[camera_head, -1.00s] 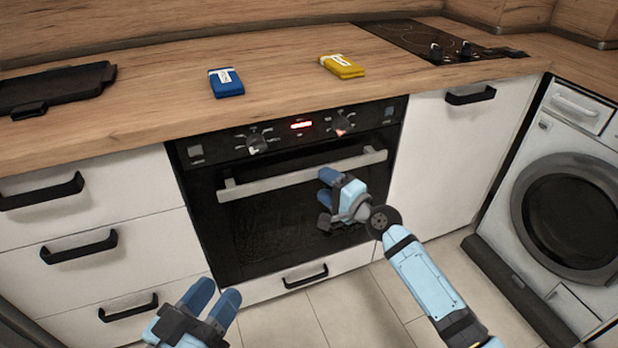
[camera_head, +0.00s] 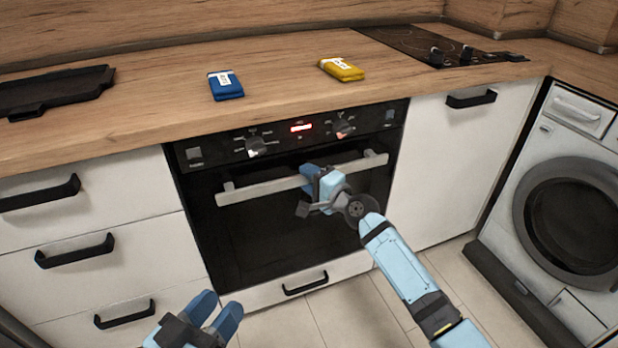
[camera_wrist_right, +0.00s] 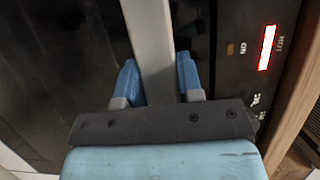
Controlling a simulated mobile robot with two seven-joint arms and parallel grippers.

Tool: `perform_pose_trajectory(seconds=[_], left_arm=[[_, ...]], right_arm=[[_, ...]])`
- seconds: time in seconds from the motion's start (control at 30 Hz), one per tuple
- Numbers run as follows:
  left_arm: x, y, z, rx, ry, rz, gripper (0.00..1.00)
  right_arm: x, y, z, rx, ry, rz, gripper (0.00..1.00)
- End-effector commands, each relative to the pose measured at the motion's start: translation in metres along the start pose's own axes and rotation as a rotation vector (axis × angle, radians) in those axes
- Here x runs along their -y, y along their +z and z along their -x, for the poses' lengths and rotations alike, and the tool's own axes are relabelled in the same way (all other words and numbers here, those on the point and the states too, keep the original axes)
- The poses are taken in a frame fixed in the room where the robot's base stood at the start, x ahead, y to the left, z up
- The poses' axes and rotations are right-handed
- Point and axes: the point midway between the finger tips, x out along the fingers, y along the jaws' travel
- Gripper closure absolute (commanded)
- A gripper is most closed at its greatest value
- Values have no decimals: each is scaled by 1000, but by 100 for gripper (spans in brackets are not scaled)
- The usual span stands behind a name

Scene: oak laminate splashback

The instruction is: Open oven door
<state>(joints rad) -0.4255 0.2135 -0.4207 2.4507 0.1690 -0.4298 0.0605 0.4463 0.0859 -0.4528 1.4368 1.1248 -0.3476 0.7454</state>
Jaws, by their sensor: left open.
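The oven (camera_head: 285,225) has a black door, which is closed, with a light grey horizontal bar handle (camera_head: 262,190) across its top. My right gripper (camera_head: 312,178) is at the handle, right of its middle. In the right wrist view the handle (camera_wrist_right: 150,40) runs between the two blue fingers of my right gripper (camera_wrist_right: 158,82), with one finger close against each side and no clear gap. Part of the handle is hidden behind this gripper in the head view. My left gripper (camera_head: 215,312) is open and empty, low in front of the drawers.
White drawers with black handles (camera_head: 75,250) stand left of the oven, and a white cabinet (camera_head: 455,150) stands right. A washing machine (camera_head: 570,210) is at far right. The counter holds a blue packet (camera_head: 226,86), a yellow packet (camera_head: 341,69) and a black tray (camera_head: 55,90). The floor in front is clear.

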Motion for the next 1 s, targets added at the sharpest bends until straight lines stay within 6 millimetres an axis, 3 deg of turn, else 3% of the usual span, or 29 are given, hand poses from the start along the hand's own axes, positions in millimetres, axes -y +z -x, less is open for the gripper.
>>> perform_pose_trajectory(seconds=[0.27, 0.47, 0.6, 0.73, 1.0], left_arm=[[0, -6, 0, -11, -1, -3, 57], [-2, -21, 1, -54, -3, -8, 57], [-3, -25, 2, -81, -5, -7, 57], [-2, -15, 2, -70, -6, 1, 57], [4, 26, 0, 66, 6, 1, 57]], right_arm=[[-2, 4, 10, 0, 2, -2, 100], [-11, 19, 48, 0, 5, -2, 100], [-26, 35, 86, 1, 7, -3, 100], [-46, 50, 122, 2, 6, -2, 100], [-89, 75, 182, 2, 7, 0, 100]])
